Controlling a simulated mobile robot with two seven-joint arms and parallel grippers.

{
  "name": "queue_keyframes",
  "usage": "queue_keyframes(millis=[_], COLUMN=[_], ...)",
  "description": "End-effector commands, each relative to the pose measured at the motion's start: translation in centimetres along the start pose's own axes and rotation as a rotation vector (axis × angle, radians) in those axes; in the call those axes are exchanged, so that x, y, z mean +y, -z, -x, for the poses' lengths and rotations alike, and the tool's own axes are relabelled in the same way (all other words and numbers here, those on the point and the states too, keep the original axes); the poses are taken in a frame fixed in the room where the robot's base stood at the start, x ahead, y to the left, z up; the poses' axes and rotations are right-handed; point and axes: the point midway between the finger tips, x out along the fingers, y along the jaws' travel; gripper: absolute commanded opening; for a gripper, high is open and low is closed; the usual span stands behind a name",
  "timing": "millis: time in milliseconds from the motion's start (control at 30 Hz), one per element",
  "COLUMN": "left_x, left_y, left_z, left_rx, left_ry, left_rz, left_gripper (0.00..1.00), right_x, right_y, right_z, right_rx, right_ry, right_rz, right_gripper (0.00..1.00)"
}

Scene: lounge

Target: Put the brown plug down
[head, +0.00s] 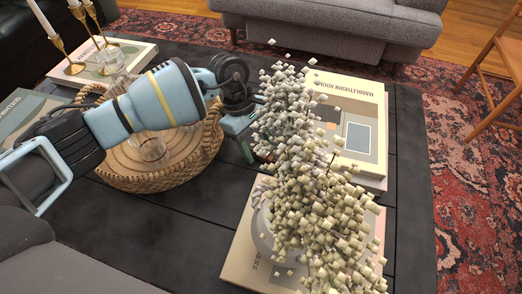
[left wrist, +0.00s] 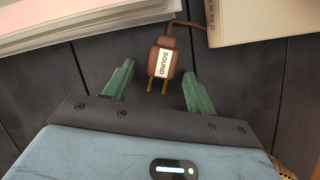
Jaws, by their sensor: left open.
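The brown plug (left wrist: 163,62) lies on the dark table top (left wrist: 105,62) in the left wrist view. It has a white label reading "SOUND", two brass prongs pointing toward my gripper, and a brown cord leading off at the top. My left gripper (left wrist: 158,88) is open, with one green finger on each side of the plug and a gap to both. In the head view my left gripper (head: 243,135) is low over the table, between the basket and the bushy plant, and the plug cannot be made out there. My right gripper is not in view.
A woven basket tray (head: 122,180) with glassware sits under my left arm. A pale-flowered plant (head: 310,190) stands close right of the gripper, by stacked books (head: 365,115). Brass candle holders (head: 58,45) stand at the back left. Bare table shows at the front middle.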

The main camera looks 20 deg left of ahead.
Motion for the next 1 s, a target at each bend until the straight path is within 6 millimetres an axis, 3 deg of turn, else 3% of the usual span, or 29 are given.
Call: queue_keyframes(millis=[100, 500, 767, 1000], left_x=[0.0, 0.0, 0.0, 0.1], left_y=[0.0, 0.0, -0.2, -1.7], left_z=[0.1, 0.2, 0.6, 4.3], left_rx=[0.000, 0.001, 0.001, 0.002], left_ry=[-0.001, -0.001, -0.002, -0.005], left_rz=[0.000, 0.000, -0.001, -0.002], left_gripper=[0.56, 0.04, 0.04, 0.04], right_x=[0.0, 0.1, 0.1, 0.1], right_y=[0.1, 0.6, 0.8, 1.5], right_z=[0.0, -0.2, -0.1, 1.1], right_rx=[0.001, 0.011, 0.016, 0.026], right_ry=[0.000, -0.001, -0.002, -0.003], right_rz=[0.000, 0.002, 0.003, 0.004], right_gripper=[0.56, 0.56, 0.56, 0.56])
